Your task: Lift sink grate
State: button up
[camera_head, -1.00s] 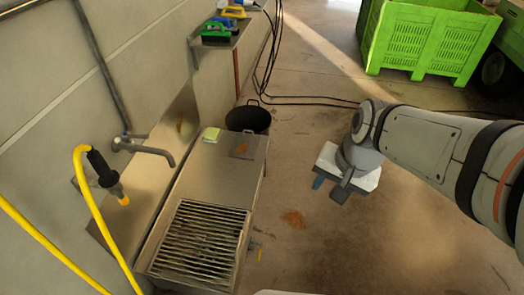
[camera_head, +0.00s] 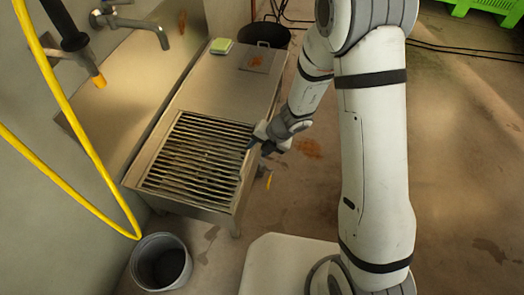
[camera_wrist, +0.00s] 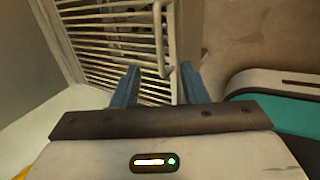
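The sink grate (camera_head: 190,160) is a set of metal bars lying flat in the near end of the steel sink unit. In the wrist view the grate (camera_wrist: 105,35) shows at the upper left, with a bar-like handle or edge piece (camera_wrist: 160,35) standing in front of it. My gripper (camera_head: 258,146) is at the right edge of the grate in the head view. The handle piece lies just beyond the fingertips. Whether the fingers touch the grate I cannot tell.
The steel counter (camera_head: 215,85) holds a yellow-green sponge (camera_head: 221,45) and a stained plate (camera_head: 262,57). A faucet (camera_head: 140,22) and a yellow hose (camera_head: 75,130) are at the left wall. A bucket (camera_head: 160,262) stands on the floor in front. Floor at right is open.

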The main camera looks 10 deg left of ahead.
aim_at(246, 159)
jog(key=shift+b+x, duration=3.7)
jog(key=shift+x, duration=1.65)
grip_shut()
